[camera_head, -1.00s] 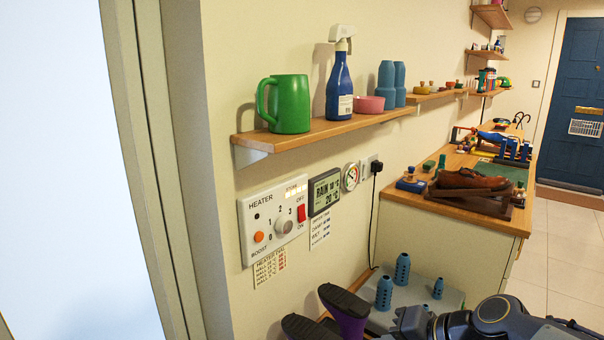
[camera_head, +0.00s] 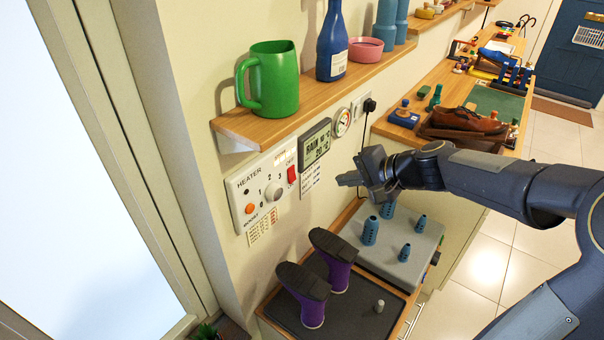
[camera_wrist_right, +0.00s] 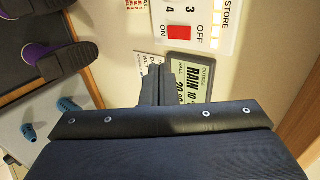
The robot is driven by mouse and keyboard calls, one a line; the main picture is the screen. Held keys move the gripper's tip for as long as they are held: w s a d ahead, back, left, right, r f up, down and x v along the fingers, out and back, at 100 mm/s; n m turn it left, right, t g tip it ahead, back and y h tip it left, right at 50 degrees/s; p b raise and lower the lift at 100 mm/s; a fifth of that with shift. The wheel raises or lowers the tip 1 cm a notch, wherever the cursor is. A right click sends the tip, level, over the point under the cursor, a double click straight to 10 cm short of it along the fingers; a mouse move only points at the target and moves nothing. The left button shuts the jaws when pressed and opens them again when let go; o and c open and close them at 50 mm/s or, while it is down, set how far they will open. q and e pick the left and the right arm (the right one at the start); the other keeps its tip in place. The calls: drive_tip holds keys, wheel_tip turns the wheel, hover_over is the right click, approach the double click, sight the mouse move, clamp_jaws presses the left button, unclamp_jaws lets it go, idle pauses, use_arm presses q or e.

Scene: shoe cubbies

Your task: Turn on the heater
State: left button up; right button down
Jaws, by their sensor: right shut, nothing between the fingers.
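The white heater panel (camera_head: 259,183) is on the wall below the wooden shelf. It has a numbered dial (camera_head: 273,192), an orange boost button (camera_head: 249,208) and a red ON/OFF switch (camera_head: 292,174) at its right edge. I cannot tell which way the switch is set. The switch also shows in the right wrist view (camera_wrist_right: 179,32), where the picture is turned. My right gripper (camera_head: 343,181) is shut and empty, to the right of the switch and apart from it. Its closed fingers (camera_wrist_right: 156,84) show in the right wrist view, below the switch and beside the display. My left gripper is out of view.
A weather display (camera_head: 316,144) and a round gauge (camera_head: 342,122) are right of the panel. The shelf (camera_head: 300,97) above holds a green jug (camera_head: 272,82) and blue bottle (camera_head: 332,45). Purple boots (camera_head: 314,285) and a grey boot dryer (camera_head: 395,250) are below.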

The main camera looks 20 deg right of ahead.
approach(294, 179)
wheel_tip(294, 179, down, 4)
drive_tip(key=w+a+p, duration=0.1)
drive_tip(key=w+a, duration=0.2)
drive_tip(key=w, duration=0.1)
drive_tip(key=shift+a, duration=0.2)
drive_tip(key=shift+w+b, duration=0.1)
drive_tip(key=shift+b, duration=0.75)
